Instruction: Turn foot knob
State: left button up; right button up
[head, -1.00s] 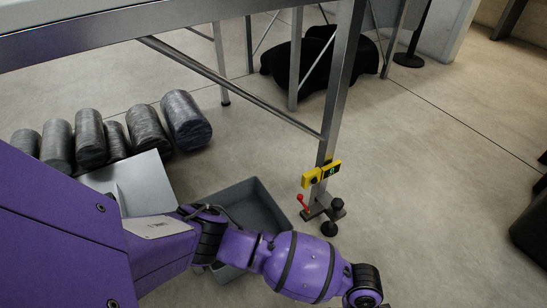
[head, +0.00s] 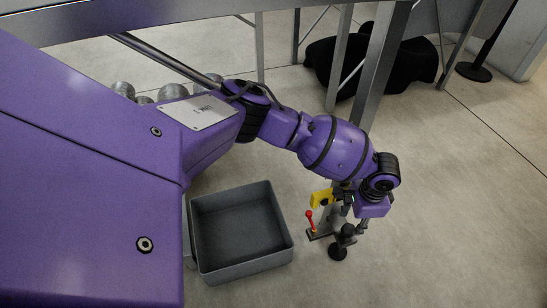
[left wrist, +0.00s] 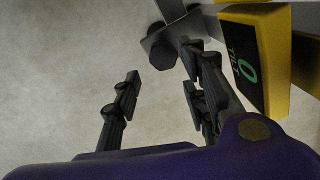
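The black foot knob (head: 347,231) stands low on the foot of the gantry leg, above a round black foot pad (head: 337,253). In the left wrist view a dark round knob (left wrist: 161,53) shows beyond the fingertips, near a grey plate. My left gripper (head: 355,214) hangs close above and beside the foot. Its fingers are spread with bare floor between them in the left wrist view (left wrist: 160,88). I cannot tell if a finger touches the foot assembly. A yellow tilt display (left wrist: 243,62) reading 0 is right of the fingers. My right gripper is not in view.
A red-tipped lever (head: 310,218) stands beside the foot, left of the knob. A grey open bin (head: 240,268) sits on the floor to the left. The gantry leg (head: 382,70) rises behind my left arm. Floor to the right is clear.

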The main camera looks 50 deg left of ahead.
aim_at(350, 231)
pick_arm(q)
notch_tip(350, 231, down, 3)
jog(key=shift+s+b, duration=0.1)
jog(key=shift+b, duration=0.7)
notch_tip(350, 231, down, 2)
jog(key=shift+f+b, duration=0.25)
jog(key=shift+b, duration=0.4)
jog(key=shift+f+b, duration=0.35)
jog(key=shift+f, duration=0.35)
jog(key=c, duration=1)
jog(key=shift+d+p, duration=0.3)
jog(key=shift+p, duration=0.65)
jog(key=p, duration=0.2)
jog(key=n+p, duration=0.1)
jog(key=p, duration=0.1)
jog(key=shift+w+d+r, duration=0.1)
jog(key=shift+w+r, duration=0.1)
jog(key=shift+r, duration=0.05)
jog(key=shift+n+p, duration=0.3)
jog(key=shift+p, duration=0.25)
jog(key=shift+f+n, duration=0.25)
jog(key=shift+n, duration=0.25)
jog(key=o, duration=0.7)
jog(key=shift+s, duration=0.1)
jog(key=o, duration=0.3)
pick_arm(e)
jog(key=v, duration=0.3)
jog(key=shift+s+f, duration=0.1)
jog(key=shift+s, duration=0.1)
